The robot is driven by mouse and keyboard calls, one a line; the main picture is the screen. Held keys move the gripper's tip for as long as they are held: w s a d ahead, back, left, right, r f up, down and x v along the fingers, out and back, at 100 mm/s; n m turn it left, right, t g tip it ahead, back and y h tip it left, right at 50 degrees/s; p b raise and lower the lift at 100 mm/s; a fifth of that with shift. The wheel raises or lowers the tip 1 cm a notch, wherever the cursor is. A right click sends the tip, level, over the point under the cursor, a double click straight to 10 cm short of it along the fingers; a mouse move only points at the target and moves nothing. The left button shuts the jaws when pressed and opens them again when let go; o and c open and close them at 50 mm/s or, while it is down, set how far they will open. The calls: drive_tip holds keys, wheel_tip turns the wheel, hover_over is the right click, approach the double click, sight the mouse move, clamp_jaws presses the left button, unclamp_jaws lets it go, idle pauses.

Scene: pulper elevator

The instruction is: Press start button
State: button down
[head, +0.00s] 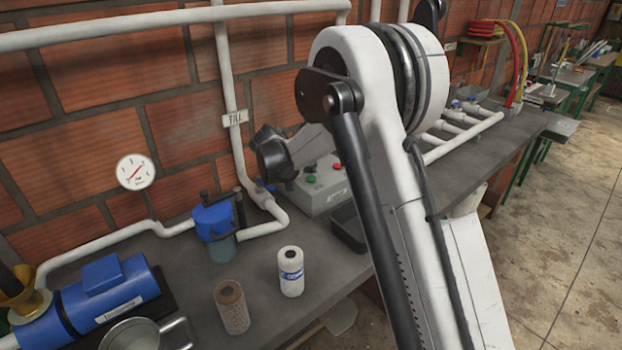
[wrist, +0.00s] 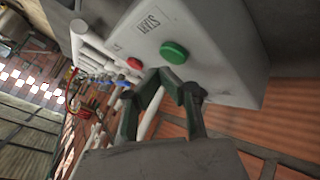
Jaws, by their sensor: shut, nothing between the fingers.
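The grey control box (head: 322,196) stands on the bench against the brick wall, partly hidden by my arm. In the wrist view the box (wrist: 222,50) fills the upper right, with a label (wrist: 149,21) that appears to read START. Beside that label is a round green button (wrist: 174,53); a red button (wrist: 134,64) is further left. The green button (head: 311,179) also shows in the head view. My gripper (wrist: 163,77) is shut and empty, its dark fingertips just below the green button in the picture. I cannot tell whether they touch the box.
A blue filter housing (head: 213,222), a white roll (head: 291,271) and a brown cartridge (head: 232,307) stand left of the box. A dark tray (head: 349,228) lies in front of it. A blue pump (head: 110,295) and white pipes occupy the left side.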

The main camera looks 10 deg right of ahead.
sight(310, 178)
drive_tip(key=shift+f, duration=0.15)
drive_tip(key=shift+f+b, duration=0.3)
drive_tip(key=shift+b, duration=0.2)
drive_tip(key=shift+f+b, duration=0.4)
drive_tip(key=shift+f, duration=0.05)
idle(0.8)
drive_tip(key=shift+r, duration=0.1)
drive_tip(key=shift+r+p, duration=0.3)
drive_tip(key=shift+r, duration=0.5)
drive_tip(key=shift+r+p, duration=1)
drive_tip(key=shift+r, duration=1.5)
